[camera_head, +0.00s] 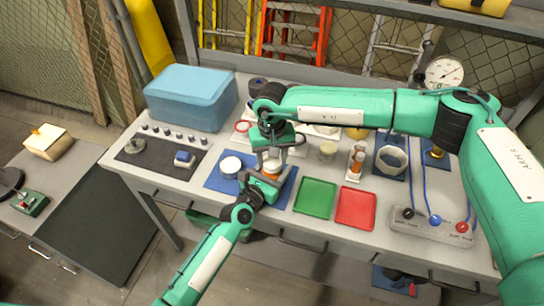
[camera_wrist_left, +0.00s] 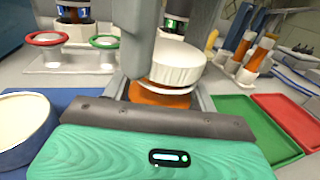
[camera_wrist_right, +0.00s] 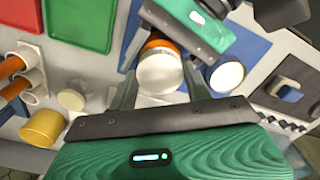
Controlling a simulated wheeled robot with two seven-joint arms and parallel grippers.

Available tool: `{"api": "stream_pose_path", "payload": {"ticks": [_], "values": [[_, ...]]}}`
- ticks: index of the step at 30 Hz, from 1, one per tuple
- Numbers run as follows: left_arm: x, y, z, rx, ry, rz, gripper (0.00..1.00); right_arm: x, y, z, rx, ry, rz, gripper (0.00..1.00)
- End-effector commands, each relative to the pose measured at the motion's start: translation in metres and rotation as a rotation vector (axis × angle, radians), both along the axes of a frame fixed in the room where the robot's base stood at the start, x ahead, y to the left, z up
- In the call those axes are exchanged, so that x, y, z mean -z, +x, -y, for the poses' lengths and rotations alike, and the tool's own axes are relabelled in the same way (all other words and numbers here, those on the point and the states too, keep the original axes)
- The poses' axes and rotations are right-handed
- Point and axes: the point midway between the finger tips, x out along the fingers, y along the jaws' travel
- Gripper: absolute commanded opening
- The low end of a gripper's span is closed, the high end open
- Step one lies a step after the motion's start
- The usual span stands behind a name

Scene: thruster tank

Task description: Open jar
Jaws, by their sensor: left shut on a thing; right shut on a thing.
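The orange jar (camera_head: 271,168) with a white lid (camera_wrist_left: 177,64) is upright over the blue mat (camera_head: 284,193). My left gripper (camera_head: 267,181) is shut on the orange body (camera_wrist_left: 160,95) from the front, low down. My right gripper (camera_head: 270,152) comes from above, shut around the white lid, which also shows in the right wrist view (camera_wrist_right: 160,74). A thin pale rim shows between lid and body in the left wrist view; I cannot tell whether the lid is loose. A blue jar with a white top (camera_head: 230,165) stands left of it on the mat.
Green tray (camera_head: 315,196) and red tray (camera_head: 356,207) lie right of the mat. A rack with orange tubes (camera_head: 356,160) stands behind them. A blue box (camera_head: 190,97) is at the back left, and a control box (camera_head: 433,222) is at the right.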

Motion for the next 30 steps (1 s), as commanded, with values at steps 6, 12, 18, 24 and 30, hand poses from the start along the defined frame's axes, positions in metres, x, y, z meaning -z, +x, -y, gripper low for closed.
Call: {"api": "stream_pose_path", "payload": {"ticks": [6, 12, 18, 24, 30], "values": [[0.0007, -0.0003, -0.0002, 0.0, 0.001, -0.001, 0.0, -0.0005, 0.0004, 0.0004, -0.343, -0.001, 0.001, 0.23], [0.0007, -0.0003, -0.0002, 0.0, 0.001, -0.001, 0.0, -0.0008, 0.0006, 0.0003, -0.596, -0.001, 0.001, 0.23], [0.0007, -0.0002, -0.0001, 0.0, 0.001, -0.001, 0.0, -0.0008, 0.0005, 0.0002, -0.654, 0.0, 0.001, 0.23], [0.0007, -0.0002, 0.0, 0.0, 0.001, -0.001, 0.0, -0.001, 0.0007, 0.0003, -0.655, 0.0, 0.002, 0.23], [0.0007, -0.0002, 0.0, 0.0, 0.001, -0.001, 0.0, -0.0008, 0.0006, 0.0002, -0.654, 0.0, 0.001, 0.23]]}}
